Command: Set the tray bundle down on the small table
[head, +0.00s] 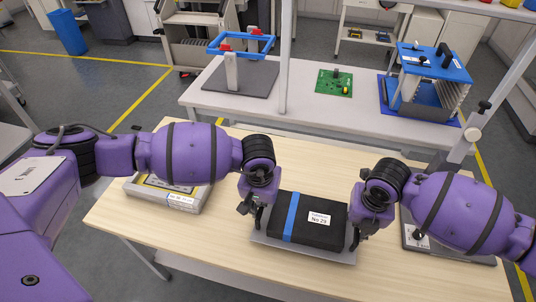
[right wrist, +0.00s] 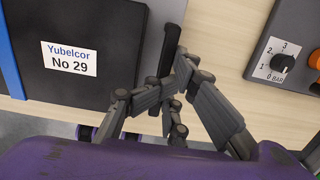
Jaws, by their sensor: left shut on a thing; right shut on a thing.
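The tray bundle is a black case (head: 322,236) with a blue strap and a white label "No 29", lying on a grey tray (head: 300,254). It is level over the light wooden small table (head: 215,240); I cannot tell whether its underside touches the top. My left gripper (head: 258,216) is shut on the bundle's left end. My right gripper (head: 356,236) is shut on its right end. In the right wrist view, the fingers (right wrist: 172,85) close around a dark upright handle (right wrist: 170,50) beside the case (right wrist: 95,25).
A grey box with a yellow-edged top (head: 170,195) sits on the table's left. A flat device with a pressure dial (right wrist: 283,63) stands at the right, near my right gripper. A white bench (head: 300,110) behind holds a blue frame, a green board (head: 334,83) and a blue rack.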

